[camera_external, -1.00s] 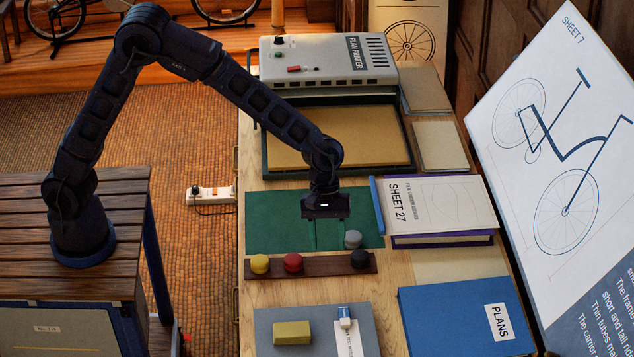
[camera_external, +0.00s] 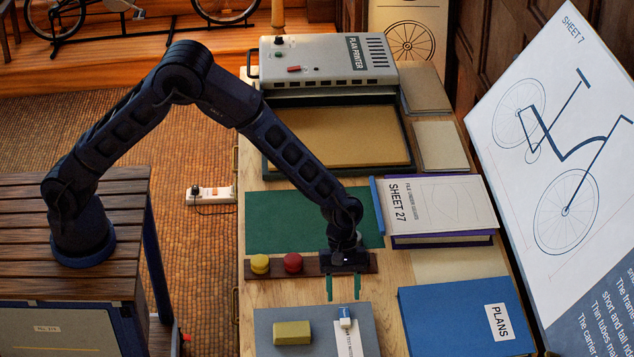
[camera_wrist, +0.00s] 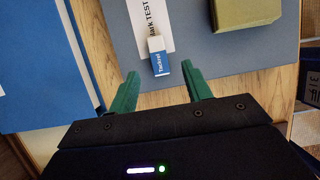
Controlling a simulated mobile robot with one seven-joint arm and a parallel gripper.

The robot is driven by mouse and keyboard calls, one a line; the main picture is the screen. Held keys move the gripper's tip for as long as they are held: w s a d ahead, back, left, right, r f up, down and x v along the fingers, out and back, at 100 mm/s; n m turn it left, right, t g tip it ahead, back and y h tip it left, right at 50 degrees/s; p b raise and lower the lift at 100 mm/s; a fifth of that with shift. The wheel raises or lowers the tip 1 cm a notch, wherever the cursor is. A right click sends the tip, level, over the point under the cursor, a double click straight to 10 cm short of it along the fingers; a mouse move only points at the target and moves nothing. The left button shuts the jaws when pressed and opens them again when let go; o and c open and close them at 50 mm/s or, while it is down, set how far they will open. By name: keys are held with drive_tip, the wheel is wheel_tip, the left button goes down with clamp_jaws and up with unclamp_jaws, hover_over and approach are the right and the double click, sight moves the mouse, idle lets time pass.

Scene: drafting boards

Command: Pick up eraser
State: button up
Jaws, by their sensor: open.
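The eraser (camera_external: 345,316), a small white block with a blue sleeve, lies on a white printed strip on the grey mat (camera_external: 268,315). In the wrist view the eraser (camera_wrist: 161,62) shows its blue lettered sleeve towards me and its white end beyond. My gripper (camera_external: 343,291) is open and empty, its two green fingers apart and pointing down, a little behind the eraser in the external view. In the wrist view my gripper (camera_wrist: 160,80) has its fingertips on either side of the eraser's near end, with a gap on both sides.
An olive-yellow block (camera_external: 292,333) lies on the mat left of the eraser. A blue PLANS folder (camera_external: 450,325) lies to the right. Behind is a wooden strip with a yellow knob (camera_external: 260,264) and a red knob (camera_external: 292,263); my arm covers its right end.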

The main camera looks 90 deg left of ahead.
sight(345, 315)
drive_tip(key=shift+x, duration=2.6)
drive_tip(key=shift+w, duration=0.15)
drive_tip(key=c, duration=1.1)
drive_tip(key=shift+o, duration=0.2)
drive_tip(key=shift+r, duration=0.15)
